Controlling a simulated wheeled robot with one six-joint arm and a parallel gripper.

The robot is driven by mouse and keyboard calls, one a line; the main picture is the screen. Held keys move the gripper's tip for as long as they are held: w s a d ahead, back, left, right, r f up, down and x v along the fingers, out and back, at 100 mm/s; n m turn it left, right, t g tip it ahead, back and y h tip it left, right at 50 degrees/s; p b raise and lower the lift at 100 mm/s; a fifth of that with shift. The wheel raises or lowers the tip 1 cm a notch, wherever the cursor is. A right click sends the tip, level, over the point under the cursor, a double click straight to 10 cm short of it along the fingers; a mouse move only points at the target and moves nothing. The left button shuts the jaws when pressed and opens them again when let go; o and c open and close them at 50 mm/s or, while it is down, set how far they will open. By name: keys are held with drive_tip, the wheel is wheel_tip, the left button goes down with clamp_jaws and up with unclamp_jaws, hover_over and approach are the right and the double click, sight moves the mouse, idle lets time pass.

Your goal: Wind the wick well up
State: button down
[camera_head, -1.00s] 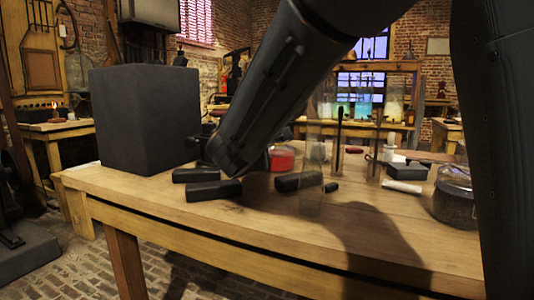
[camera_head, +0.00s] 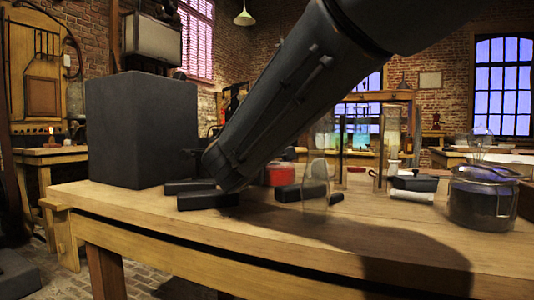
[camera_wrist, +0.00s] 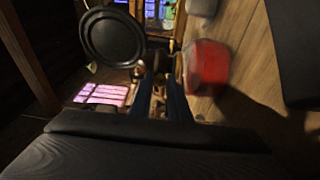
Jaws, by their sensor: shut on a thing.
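My gripper (camera_wrist: 160,80) shows in the wrist view as two dark fingers close together. They are shut on a small brass-coloured part (camera_wrist: 158,90), blurred and mostly hidden between them. A round black disc (camera_wrist: 112,38) sits just to the left of the fingertips. I cannot clearly make out the wick or which part of the lamp this is. In the head view my forearm hides the gripper, so what it holds is not visible there.
A red object (camera_head: 281,174) stands on the wooden table (camera_head: 330,245), also right of my fingers in the wrist view (camera_wrist: 208,65). A large dark block (camera_head: 140,130), black blocks (camera_head: 207,200), a glass jar (camera_head: 483,198) and a white cylinder (camera_head: 411,195) stand or lie around the table.

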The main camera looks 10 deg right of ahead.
drive_tip(key=shift+f, duration=0.1)
drive_tip(key=c, duration=1.7)
unclamp_jaws()
drive_tip(key=shift+d, duration=0.1)
drive_tip(key=shift+o, duration=0.2)
drive_tip(key=shift+s, duration=0.1)
